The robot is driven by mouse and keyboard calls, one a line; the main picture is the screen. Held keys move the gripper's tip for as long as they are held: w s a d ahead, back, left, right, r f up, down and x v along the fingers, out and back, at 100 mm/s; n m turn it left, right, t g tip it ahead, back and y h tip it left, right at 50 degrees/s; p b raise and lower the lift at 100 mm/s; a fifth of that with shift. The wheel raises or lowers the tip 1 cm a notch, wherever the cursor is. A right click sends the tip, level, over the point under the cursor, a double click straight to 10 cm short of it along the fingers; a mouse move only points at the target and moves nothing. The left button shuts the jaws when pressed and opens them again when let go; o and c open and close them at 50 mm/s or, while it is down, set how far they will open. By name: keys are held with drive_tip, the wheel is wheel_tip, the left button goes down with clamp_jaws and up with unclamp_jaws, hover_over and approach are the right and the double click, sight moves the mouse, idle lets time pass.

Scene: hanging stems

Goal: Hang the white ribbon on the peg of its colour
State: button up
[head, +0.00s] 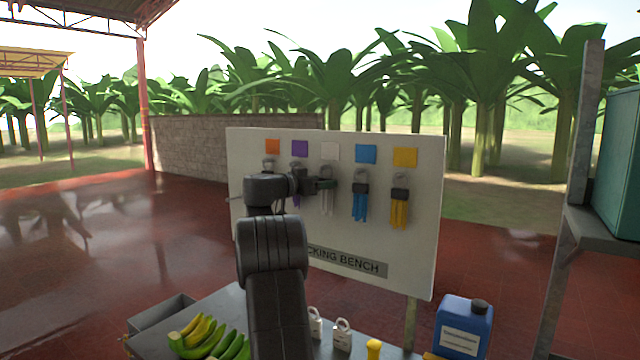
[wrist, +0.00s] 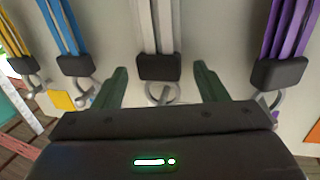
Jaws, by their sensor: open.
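The white ribbon (head: 328,203) hangs on the board below the white square (head: 330,151). In the wrist view the white ribbon (wrist: 157,25) shows with its dark clip and metal ring, apparently around the peg (wrist: 161,96). My gripper (head: 325,184) is in front of the board at the white ribbon's clip. In the wrist view the two green fingers of my gripper (wrist: 162,82) stand apart on either side of the clip, with gaps to it. In the head view my gripper hides part of the ring and peg.
Blue (head: 360,205) and yellow (head: 399,213) ribbons hang to the right on the board (head: 425,250), the purple ribbon (wrist: 289,25) on the other side. Bananas (head: 210,337), padlock-like white tags (head: 342,334) and a blue jug (head: 463,325) stand on or by the bench below.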

drive_tip(key=b+v, duration=0.4)
drive_tip(key=v, duration=0.9)
drive_tip(key=shift+s+a+b, duration=0.25)
drive_tip(key=shift+b, duration=0.15)
drive_tip(key=shift+r, duration=0.1)
drive_tip(key=shift+d, duration=0.1)
drive_tip(key=p+x, duration=0.6)
drive_tip(key=x, duration=0.7)
drive_tip(key=shift+w+d, duration=0.1)
drive_tip(key=shift+w, duration=0.05)
